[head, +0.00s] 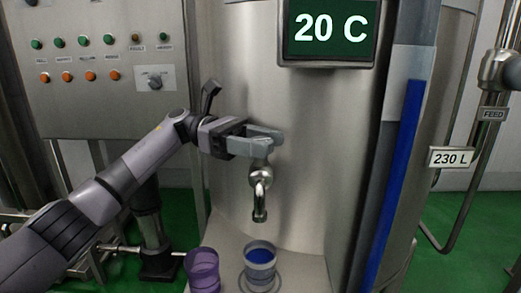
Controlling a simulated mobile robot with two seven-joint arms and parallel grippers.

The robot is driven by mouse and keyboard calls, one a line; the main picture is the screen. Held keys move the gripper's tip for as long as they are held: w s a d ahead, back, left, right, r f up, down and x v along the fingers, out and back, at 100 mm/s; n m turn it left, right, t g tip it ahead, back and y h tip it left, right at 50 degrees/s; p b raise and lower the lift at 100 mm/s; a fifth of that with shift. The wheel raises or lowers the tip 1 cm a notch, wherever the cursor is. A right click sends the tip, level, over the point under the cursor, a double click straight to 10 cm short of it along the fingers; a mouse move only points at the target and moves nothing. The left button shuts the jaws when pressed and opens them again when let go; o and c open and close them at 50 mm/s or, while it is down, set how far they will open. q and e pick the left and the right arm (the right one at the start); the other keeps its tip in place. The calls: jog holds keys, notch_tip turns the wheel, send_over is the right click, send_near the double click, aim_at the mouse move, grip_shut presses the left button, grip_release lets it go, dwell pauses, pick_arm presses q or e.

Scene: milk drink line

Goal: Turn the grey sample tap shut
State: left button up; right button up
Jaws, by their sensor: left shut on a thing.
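The grey sample tap (260,180) sticks out from the front of the steel tank, with its curved spout pointing down. Its grey lever (262,142) lies at the top of the tap. My left gripper (249,138) reaches in from the left and is shut on the lever. The jaws hide part of the lever. No stream shows under the spout. A cup with blue in it (260,268) stands under the spout. My right gripper is not in view.
A purple cup (202,270) stands left of the cup under the spout. A control panel (100,60) with buttons is at the upper left. A display reading 20 C (328,30) hangs above right of the tap. A blue vertical strip (398,190) runs down the right.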

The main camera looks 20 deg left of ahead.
pick_arm(q)
jog(key=shift+m+g, duration=0.4)
jog(key=shift+g, duration=0.2)
jog(key=o, duration=1)
jog(key=shift+c, duration=0.2)
jog(key=v, duration=0.7)
